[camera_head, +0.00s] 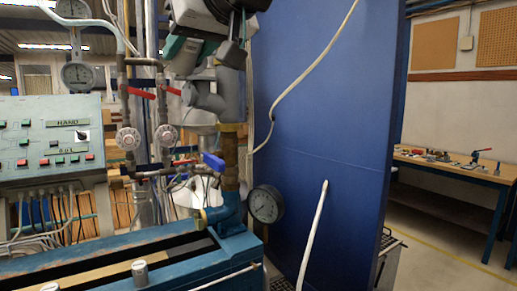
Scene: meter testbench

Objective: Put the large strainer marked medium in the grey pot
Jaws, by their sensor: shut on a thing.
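Neither the large strainer marked medium nor the grey pot can be made out in the head view.
A blue bench frame (230,259) with pipes and a round gauge (266,204) fills the lower left. A control panel (50,137) stands at far left. A tall blue panel (325,110) rises at centre. A wooden workbench (455,172) bearing small items stands at right, with open floor before it.

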